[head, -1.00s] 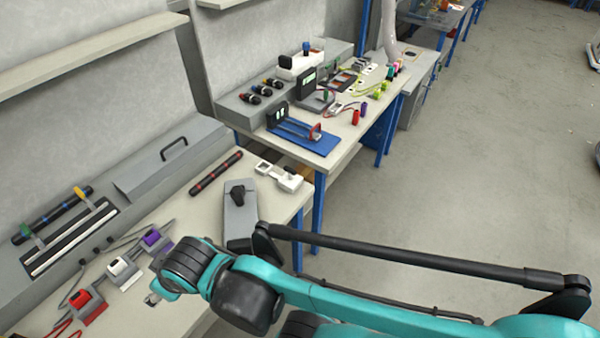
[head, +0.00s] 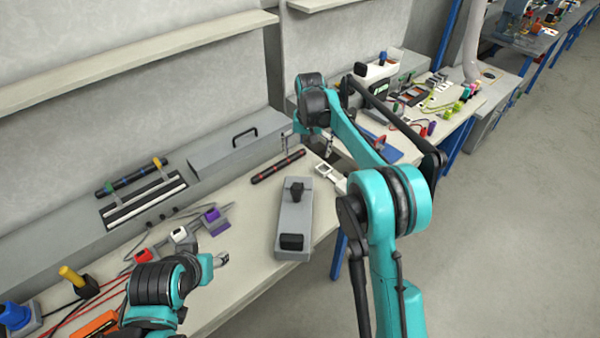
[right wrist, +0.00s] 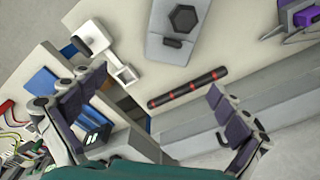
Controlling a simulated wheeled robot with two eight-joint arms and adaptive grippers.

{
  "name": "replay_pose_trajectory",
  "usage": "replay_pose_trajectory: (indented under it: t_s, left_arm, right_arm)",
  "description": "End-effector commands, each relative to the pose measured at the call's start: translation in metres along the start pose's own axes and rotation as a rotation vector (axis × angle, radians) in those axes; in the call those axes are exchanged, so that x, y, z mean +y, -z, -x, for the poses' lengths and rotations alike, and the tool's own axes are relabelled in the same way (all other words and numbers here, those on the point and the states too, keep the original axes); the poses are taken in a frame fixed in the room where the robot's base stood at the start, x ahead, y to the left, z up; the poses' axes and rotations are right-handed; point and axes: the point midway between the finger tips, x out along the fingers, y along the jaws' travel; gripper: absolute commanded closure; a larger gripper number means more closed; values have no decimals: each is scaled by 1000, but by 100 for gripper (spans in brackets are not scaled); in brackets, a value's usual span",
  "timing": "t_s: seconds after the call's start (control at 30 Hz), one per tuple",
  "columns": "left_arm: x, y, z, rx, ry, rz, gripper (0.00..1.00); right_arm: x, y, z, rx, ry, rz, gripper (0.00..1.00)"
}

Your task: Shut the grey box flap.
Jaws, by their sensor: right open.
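The grey box (head: 217,163) stands at the back of the bench against the wall, with a black handle (head: 245,135) on its flap. The flap looks low and near the box top; whether it is fully shut I cannot tell. My right gripper (head: 309,148) hangs to the right of the box, apart from the handle, partly hidden by its wrist. The right wrist view shows its fingers spread and empty (right wrist: 155,88). My left gripper (head: 222,258) is low over the front of the bench, far from the flap; its jaws are too small to read.
A red-banded black bar (head: 278,167) lies before the box. A grey block with black knobs (head: 294,220) and white fixture (head: 328,172) stand nearby. Coloured connectors (head: 180,236) lie left of the block. A shelf (head: 140,56) runs above. Bare bench top lies around the block.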

Motion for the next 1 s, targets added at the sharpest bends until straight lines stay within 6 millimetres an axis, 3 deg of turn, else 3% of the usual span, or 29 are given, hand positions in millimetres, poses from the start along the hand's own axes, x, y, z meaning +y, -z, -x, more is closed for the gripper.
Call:
replay_pose_trajectory:
  t_s: [0.1, 0.23, 0.7, 1.0]
  left_arm:
    - [0, 2, 3, 0, 0, 0, 49]
    - [0, 3, 5, 0, 0, 0, 49]
    - [0, -7, -10, 0, 0, 0, 49]
    - [0, -9, -13, 0, 0, 0, 49]
  right_arm:
    - [-13, 15, -30, -43, -12, -11, 0]
    - [-21, 20, -51, -71, -21, -19, 0]
    - [-21, 17, -118, -80, -24, -22, 0]
    - [-21, 16, -136, -80, -24, -22, 0]
